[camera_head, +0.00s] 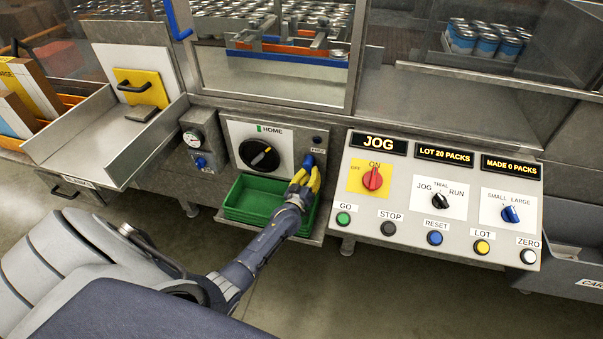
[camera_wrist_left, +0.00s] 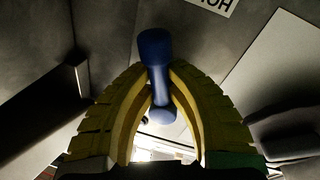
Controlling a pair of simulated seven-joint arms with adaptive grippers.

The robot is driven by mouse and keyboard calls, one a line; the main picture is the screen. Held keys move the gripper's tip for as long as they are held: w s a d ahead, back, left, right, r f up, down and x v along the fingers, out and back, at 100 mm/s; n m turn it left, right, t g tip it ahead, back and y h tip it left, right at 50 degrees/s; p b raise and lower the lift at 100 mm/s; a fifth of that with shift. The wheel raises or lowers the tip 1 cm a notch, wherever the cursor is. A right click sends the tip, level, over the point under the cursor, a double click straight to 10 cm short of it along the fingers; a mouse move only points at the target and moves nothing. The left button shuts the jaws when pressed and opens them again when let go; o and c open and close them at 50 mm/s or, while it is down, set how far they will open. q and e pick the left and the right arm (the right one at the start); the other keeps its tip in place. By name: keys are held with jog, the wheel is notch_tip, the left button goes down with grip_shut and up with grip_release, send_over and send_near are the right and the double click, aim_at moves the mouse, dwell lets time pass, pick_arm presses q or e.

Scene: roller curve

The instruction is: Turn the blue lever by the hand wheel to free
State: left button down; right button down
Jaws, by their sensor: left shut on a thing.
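The blue lever (camera_head: 308,160) is on the grey machine front, just right of the black hand wheel (camera_head: 258,154) on its white plate. A small label above the lever seems to read FREE. My left gripper (camera_head: 306,176) is at the lever, its yellow fingers shut on it. In the left wrist view the blue lever (camera_wrist_left: 155,55) stands between the two yellow fingertips (camera_wrist_left: 160,75), its wider end sticking out past them. The lever's exact setting is hard to tell. My right gripper is in neither view.
Green trays (camera_head: 255,198) sit on a shelf below the hand wheel, beside my left forearm. A gauge with a small blue valve (camera_head: 200,162) is to the left. The control panel (camera_head: 440,205) with buttons and switches stands to the right, its display reading JOG.

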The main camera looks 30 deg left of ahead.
aim_at(321, 159)
pick_arm(q)
jog(key=n, duration=0.2)
jog(key=d+n, duration=0.1)
jog(key=n, duration=0.1)
jog(key=shift+w+d+r+y, duration=0.1)
jog(key=shift+w+r+y, duration=0.05)
jog(key=shift+r+y, duration=0.15)
jog(key=n, duration=0.3)
jog(key=shift+w+d+r+t, duration=0.1)
jog(key=shift+d+r+t, duration=0.2)
jog(key=shift+r, duration=0.1)
jog(key=n, duration=0.1)
jog(key=n+y, duration=0.1)
jog(key=r+n, duration=0.1)
jog(key=n, duration=0.1)
jog(key=shift+d+y, duration=0.25)
jog(key=shift+y, duration=0.05)
jog(key=shift+w+r+n+y, duration=0.15)
jog(key=shift+r+n, duration=0.15)
jog(key=shift+n, duration=0.75)
jog(key=shift+s+r+n+y, duration=0.15)
jog(key=shift+r+n, duration=0.15)
jog(key=shift+n, duration=0.75)
jog(key=shift+w, duration=0.1)
jog(key=c, duration=1.3)
grip_release()
jog(key=shift+r, duration=0.1)
